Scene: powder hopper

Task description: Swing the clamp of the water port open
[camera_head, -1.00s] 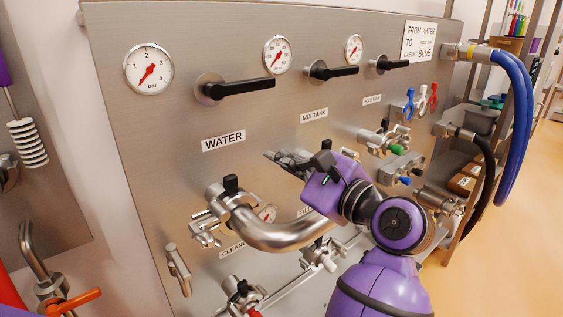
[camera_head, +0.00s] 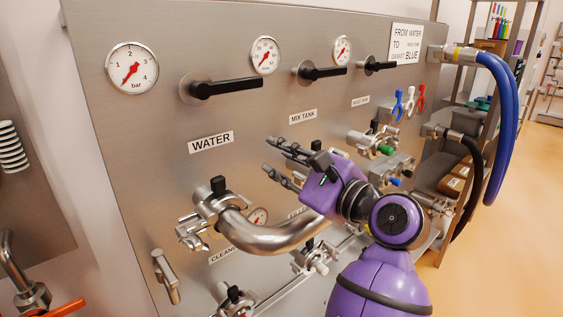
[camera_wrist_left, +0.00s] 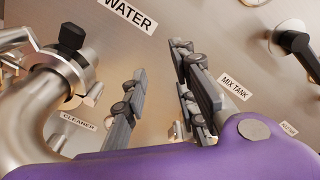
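The water port's clamp (camera_head: 212,203) is a metal ring with a black knob (camera_head: 218,184), below the WATER label (camera_head: 211,142). It sits around the joint between the port and a bent steel pipe (camera_head: 275,238), and looks closed. In the left wrist view the clamp (camera_wrist_left: 72,66) and its black knob (camera_wrist_left: 71,37) show at the upper left. My left gripper (camera_head: 284,163) is right of the clamp and above the pipe, apart from both. Its grey fingers are spread and empty, pointing left; they also show in the left wrist view (camera_wrist_left: 160,95). My right gripper is not in view.
The bent pipe runs right, its far end partly hidden by my left arm. Black valve handles (camera_head: 225,88) and gauges (camera_head: 132,69) are higher on the panel. Another clamped port (camera_head: 235,298) is below. The panel between the WATER label and my fingers is bare.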

